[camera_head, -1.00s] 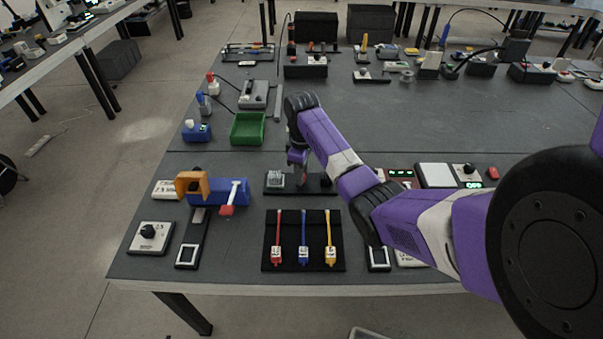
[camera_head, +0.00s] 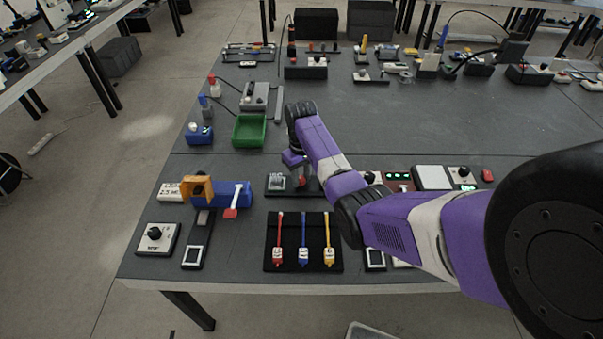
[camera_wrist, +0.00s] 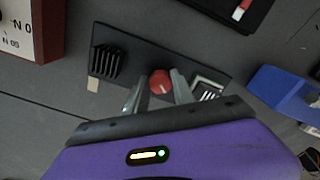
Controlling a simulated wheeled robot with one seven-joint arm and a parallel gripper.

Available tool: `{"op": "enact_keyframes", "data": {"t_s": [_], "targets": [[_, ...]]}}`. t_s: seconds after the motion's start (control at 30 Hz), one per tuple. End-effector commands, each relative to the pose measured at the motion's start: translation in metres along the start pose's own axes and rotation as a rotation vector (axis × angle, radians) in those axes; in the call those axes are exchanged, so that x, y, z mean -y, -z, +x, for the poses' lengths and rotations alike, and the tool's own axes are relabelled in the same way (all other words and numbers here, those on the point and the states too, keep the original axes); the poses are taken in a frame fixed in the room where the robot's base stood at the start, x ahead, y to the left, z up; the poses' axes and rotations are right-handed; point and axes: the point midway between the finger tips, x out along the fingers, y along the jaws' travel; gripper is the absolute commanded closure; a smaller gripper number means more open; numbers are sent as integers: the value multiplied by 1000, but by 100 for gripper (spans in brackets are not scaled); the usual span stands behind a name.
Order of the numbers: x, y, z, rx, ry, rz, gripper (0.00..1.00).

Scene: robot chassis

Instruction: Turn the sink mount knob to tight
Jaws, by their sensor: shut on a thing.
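The sink mount is a black base plate (camera_wrist: 140,62) with a dark finned block (camera_wrist: 107,62) at one end, a red round knob (camera_wrist: 160,80) in the middle and a pale square outline (camera_wrist: 208,86) at the other end. The knob has a light pointer mark. My gripper (camera_wrist: 158,90) is shut on the red knob, with a grey finger on each side of it. In the head view my gripper (camera_head: 302,178) reaches down to the mount (camera_head: 276,182), and the wrist hides part of it.
A blue vise-like tool with an orange part (camera_head: 198,188) stands left of the mount. A black mat (camera_head: 318,225) with red, blue and yellow tools lies in front. A green bin (camera_head: 249,130) is behind. Panels with green displays (camera_head: 400,177) sit to the right.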

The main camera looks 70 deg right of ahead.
Motion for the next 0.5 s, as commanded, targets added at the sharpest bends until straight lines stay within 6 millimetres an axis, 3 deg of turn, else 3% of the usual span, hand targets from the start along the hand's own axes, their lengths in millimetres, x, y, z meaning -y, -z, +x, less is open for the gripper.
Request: {"op": "enact_keyframes", "data": {"t_s": [0.5], "targets": [[3,2,-2,-3,1,486,100]]}}
